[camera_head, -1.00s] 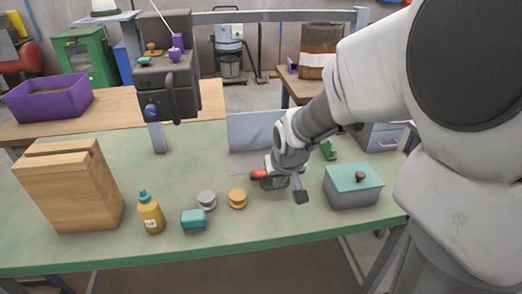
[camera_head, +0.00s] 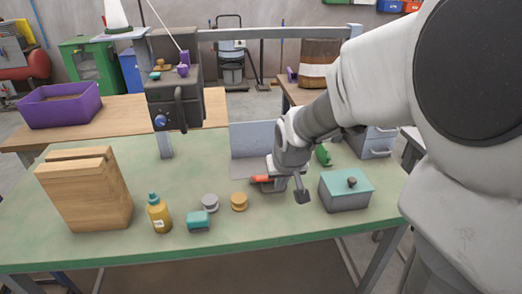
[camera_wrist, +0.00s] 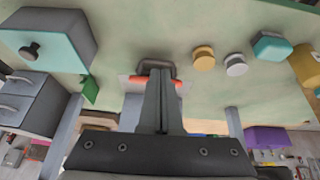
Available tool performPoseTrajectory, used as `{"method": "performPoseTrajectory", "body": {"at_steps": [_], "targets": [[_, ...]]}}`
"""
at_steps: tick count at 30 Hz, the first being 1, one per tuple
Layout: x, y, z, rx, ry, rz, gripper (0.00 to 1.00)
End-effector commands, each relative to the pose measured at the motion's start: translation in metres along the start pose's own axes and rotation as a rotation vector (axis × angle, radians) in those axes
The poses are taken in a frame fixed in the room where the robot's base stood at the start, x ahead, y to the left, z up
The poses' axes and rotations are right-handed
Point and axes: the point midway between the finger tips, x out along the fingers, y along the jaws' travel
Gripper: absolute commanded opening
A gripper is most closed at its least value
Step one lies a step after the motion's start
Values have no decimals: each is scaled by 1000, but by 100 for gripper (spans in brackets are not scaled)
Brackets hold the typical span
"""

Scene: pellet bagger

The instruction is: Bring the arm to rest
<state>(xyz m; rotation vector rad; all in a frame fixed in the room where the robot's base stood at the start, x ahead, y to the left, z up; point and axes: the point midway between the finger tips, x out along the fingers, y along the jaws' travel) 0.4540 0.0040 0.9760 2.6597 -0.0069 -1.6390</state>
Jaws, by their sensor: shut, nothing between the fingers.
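My gripper (camera_head: 300,194) hangs low over the green workbench (camera_head: 110,247), at the end of my arm reaching in from the right. In the wrist view my gripper (camera_wrist: 160,75) has its two fingers together with nothing between them. An item with a red-orange handle (camera_head: 261,179) lies on the bench just behind and beside the gripper. In the wrist view its orange ends show on both sides of the fingers. I cannot tell whether the fingers touch it; part of it is hidden.
A teal-lidded grey box (camera_head: 345,192) stands right of my gripper. A yellow disc (camera_head: 239,202), a grey disc (camera_head: 210,203), a teal block (camera_head: 198,222), a yellow bottle (camera_head: 159,213) and a wooden block (camera_head: 85,192) stand to the left. Grey drawers (camera_head: 375,143) stand behind right.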

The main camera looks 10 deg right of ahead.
Motion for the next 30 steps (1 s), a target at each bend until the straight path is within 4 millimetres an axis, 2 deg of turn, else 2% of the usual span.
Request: {"method": "performPoseTrajectory", "body": {"at_steps": [6, 10, 14, 16, 24, 30], "targets": [[-1, 0, 0, 0, 1, 0, 0], [-19, 1, 0, 1, 6, 2, 0], [-63, 3, 4, 2, 13, 6, 0], [-92, 4, 9, 4, 17, 7, 0], [-191, 7, 45, 11, 26, 5, 0], [-242, 7, 77, 13, 29, -4, 0]]}}
